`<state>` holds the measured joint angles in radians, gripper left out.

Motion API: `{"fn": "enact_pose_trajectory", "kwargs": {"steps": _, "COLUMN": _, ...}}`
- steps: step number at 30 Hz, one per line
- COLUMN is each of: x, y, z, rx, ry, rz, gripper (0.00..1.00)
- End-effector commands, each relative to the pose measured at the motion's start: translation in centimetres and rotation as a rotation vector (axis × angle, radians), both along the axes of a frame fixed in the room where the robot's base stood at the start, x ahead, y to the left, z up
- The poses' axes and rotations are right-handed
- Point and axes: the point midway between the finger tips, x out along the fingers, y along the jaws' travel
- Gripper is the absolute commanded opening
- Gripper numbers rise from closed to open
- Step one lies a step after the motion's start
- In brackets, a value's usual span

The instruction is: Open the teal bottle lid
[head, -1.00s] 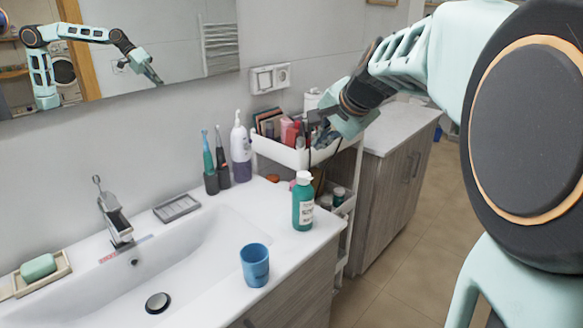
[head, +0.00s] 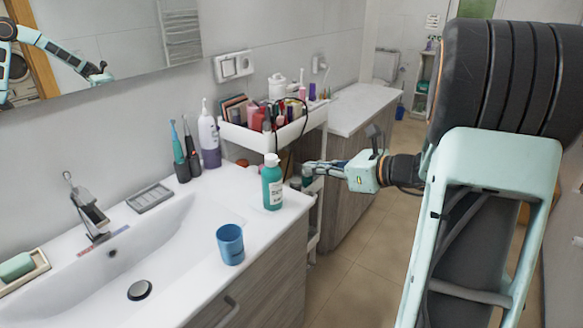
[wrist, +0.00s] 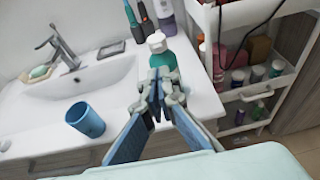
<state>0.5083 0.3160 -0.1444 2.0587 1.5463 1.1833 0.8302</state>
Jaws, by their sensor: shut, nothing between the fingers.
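The teal bottle (head: 272,188) stands upright on the white counter, right of the sink and near the counter's right end. Its white lid (head: 271,159) is on top. My gripper (head: 308,168) is to the right of the bottle in the head view, beside the cart, with its fingers small and hard to make out. In the wrist view my gripper (wrist: 157,82) points toward the teal bottle (wrist: 164,60), its fingertips together and empty. The fingers hide the bottle's lower part; the white lid (wrist: 156,42) shows above them. I see no contact with the bottle.
A blue cup (head: 230,244) stands on the counter's front edge, left of the bottle. A purple bottle (head: 209,140) and electric toothbrushes (head: 187,150) stand behind. The white cart (head: 262,142), full of cosmetics, is close at the right. The floor (head: 358,272) in front is clear.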

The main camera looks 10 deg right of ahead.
Motion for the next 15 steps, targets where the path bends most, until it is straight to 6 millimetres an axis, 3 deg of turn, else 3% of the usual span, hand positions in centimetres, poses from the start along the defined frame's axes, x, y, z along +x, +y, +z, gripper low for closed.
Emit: {"fn": "enact_pose_trajectory", "kwargs": {"steps": 15, "x": 6.2, "y": 4.9, "z": -2.7, "rx": -0.004, "ry": -0.001, "rz": 0.004, "gripper": 0.00}}
